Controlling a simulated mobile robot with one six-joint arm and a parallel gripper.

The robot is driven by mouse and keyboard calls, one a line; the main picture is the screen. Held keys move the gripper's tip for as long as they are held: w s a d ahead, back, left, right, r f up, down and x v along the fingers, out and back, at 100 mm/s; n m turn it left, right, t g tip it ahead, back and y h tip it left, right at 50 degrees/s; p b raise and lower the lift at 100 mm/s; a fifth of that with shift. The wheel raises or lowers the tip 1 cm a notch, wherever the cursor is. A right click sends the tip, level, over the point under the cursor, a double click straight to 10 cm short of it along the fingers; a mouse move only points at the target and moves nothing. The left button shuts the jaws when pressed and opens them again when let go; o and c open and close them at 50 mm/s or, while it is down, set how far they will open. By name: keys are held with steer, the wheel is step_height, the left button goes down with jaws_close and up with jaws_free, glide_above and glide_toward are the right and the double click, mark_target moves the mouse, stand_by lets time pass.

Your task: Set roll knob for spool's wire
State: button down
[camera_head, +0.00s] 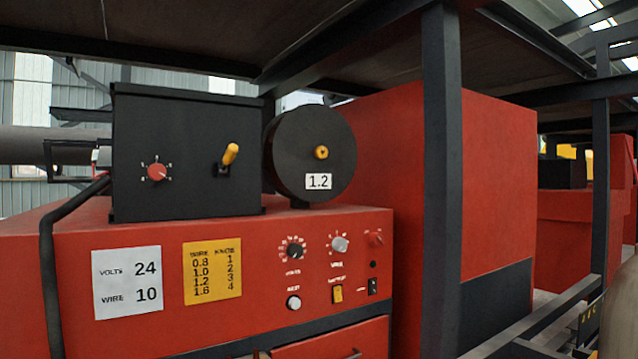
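A black feeder box (190,120) stands on top of a red machine. On its face is a red round knob (157,172) with small marks around it; its setting is too small to read surely. A yellow lever (230,154) sits to its right. A black spool (305,140) with a yellow hub stands right of the box and bears a white label reading 1.2 (318,181). A yellow chart (212,270) on the machine's front pairs wire 0.8, 1.0, 1.2, 1.6 with knob 1, 2, 3, 4. My gripper is not in view.
A white sheet (127,282) reads volts 24, wire 10. The front panel has a black dial (292,248), a grey dial (340,244), a red knob (374,237) and a yellow switch (337,294). A dark post (441,180) stands right of the panel. A black hose (50,260) hangs left.

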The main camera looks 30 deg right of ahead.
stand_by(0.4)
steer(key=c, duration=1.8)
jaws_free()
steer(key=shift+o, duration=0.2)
